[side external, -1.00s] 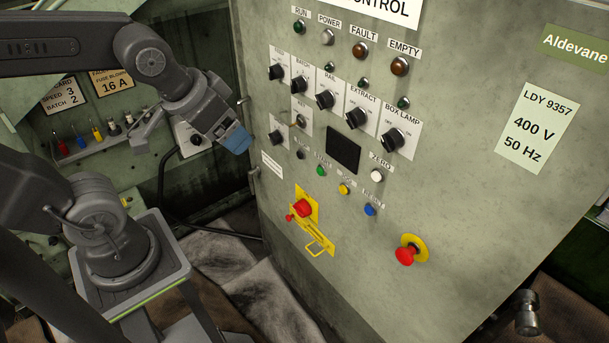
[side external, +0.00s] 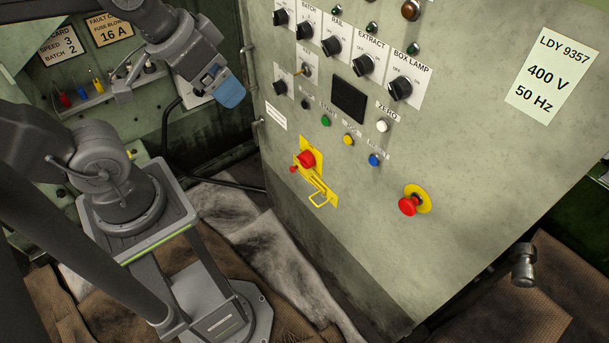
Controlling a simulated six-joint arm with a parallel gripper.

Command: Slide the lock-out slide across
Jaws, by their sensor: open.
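The lock-out slide (side external: 319,196) is a yellow piece with a wire-like loop handle, low on the left of the green-grey control cabinet. It sits on a yellow plate with a red knob (side external: 306,159) at its upper part and a small red piece at the plate's left edge. My gripper (side external: 231,93), with blue finger ends, is up and to the left of the slide, in front of the cabinet's left edge. It is apart from the slide and holds nothing that I can see. The gap between its fingers is hard to make out from this angle.
A red mushroom button (side external: 408,206) on a yellow disc is right of the slide. Black rotary knobs, a toggle (side external: 302,71), a dark display (side external: 349,99) and coloured buttons lie above. A blue button (side external: 374,160) is closest on the upper right. The space before the slide is clear.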

